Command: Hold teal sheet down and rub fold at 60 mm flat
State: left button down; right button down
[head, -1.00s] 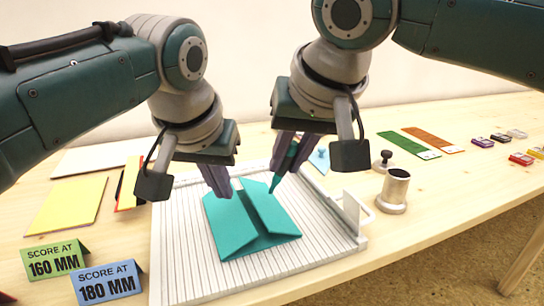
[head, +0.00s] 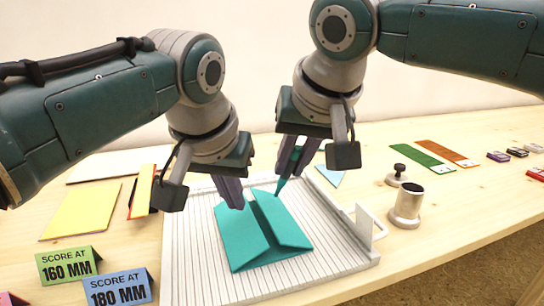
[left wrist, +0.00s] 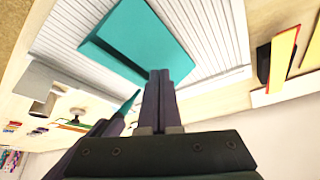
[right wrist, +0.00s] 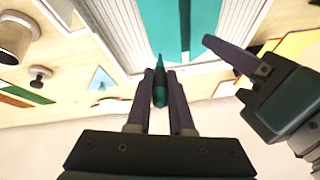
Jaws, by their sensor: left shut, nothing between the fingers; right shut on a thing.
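The teal sheet (head: 245,237) lies on the white grooved scoring board (head: 195,262), with its left and right flaps folded inward and a gap between them. It also shows in the left wrist view (left wrist: 140,38) and the right wrist view (right wrist: 160,20). My left gripper (head: 236,205) is shut and empty, its fingertips at the far edge of the left flap; whether they touch is unclear. My right gripper (head: 288,172) is shut on a teal pointed tool (right wrist: 159,80). The tool's tip is by the far edge of the right flap; contact is unclear.
A metal cup (head: 407,205) and a dark-knobbed stamp (head: 397,175) stand right of the board. Green (head: 421,158) and orange strips and several inkpads lie further right. A yellow sheet (head: 80,210) and signs for 160 mm (head: 67,265) and 180 mm (head: 117,289) are at left.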

aim_at(237, 223)
jog(key=s+d, duration=0.3)
jog(key=s, duration=0.8)
jog(key=shift+d, duration=0.25)
